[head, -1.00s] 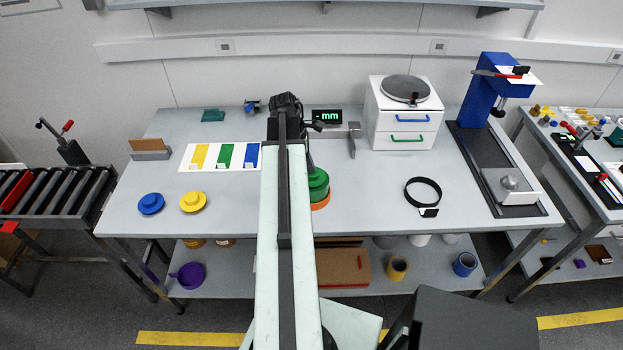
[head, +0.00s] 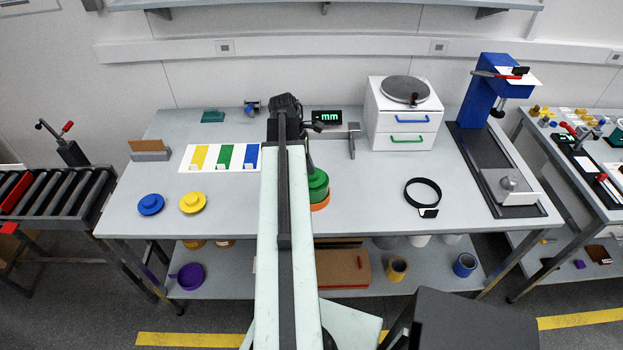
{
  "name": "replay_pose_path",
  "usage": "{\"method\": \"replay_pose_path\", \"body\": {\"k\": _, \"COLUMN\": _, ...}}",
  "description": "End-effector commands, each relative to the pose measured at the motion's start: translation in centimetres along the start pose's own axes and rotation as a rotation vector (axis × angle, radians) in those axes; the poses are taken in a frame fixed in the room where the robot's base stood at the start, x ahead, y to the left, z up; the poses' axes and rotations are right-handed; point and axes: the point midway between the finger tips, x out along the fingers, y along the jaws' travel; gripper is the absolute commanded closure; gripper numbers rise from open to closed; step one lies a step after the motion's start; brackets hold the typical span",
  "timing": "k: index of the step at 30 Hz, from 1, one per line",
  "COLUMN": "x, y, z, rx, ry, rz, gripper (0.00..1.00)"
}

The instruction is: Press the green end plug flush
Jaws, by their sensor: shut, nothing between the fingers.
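The green end plug (head: 318,184) is a stepped round piece on the bench, just right of my arm, which hides its left side. An orange part (head: 321,203) shows directly beneath it; I cannot tell whether a gap remains between them. My gripper (head: 309,163) is shut and empty, pointing down at the top of the green plug. My arm covers much of it, and I cannot tell whether the fingertips touch the plug. A yellow plug (head: 193,202) and a blue plug (head: 150,204) lie on the bench to the left.
A white card with yellow, green and blue strips (head: 210,167) lies left of my arm. A black ring (head: 422,190) lies to the right. A white drawer unit (head: 400,122), a small display (head: 327,117) and a blue press (head: 482,92) stand behind and to the right.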

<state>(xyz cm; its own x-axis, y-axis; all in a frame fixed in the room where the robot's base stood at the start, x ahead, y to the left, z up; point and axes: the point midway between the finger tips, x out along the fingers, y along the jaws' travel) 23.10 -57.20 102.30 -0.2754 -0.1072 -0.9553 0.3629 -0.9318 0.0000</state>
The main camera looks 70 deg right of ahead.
Motion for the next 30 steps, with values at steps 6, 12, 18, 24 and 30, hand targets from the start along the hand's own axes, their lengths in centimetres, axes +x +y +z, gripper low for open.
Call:
{"method": "replay_pose_path", "body": {"k": 6, "x": 0.0, "y": 0.0, "z": 0.0, "rx": 0.000, "ry": 0.000, "rz": 0.000, "gripper": 1.00}}
{"method": "replay_pose_path", "body": {"k": 12, "x": 0.0, "y": 0.0, "z": 0.0, "rx": 0.000, "ry": 0.000, "rz": 0.000, "gripper": 1.00}}
{"method": "replay_pose_path", "body": {"k": 18, "x": 0.1, "y": 0.0, "z": -0.1, "rx": -0.001, "ry": 0.000, "rz": 0.000, "gripper": 1.00}}
{"method": "replay_pose_path", "body": {"k": 24, "x": 0.6, "y": 0.0, "z": -0.2, "rx": -0.001, "ry": 0.000, "rz": 0.000, "gripper": 1.00}}
{"method": "replay_pose_path", "body": {"k": 30, "x": 1.1, "y": 0.0, "z": -0.4, "rx": -0.001, "ry": 0.000, "rz": 0.000, "gripper": 1.00}}
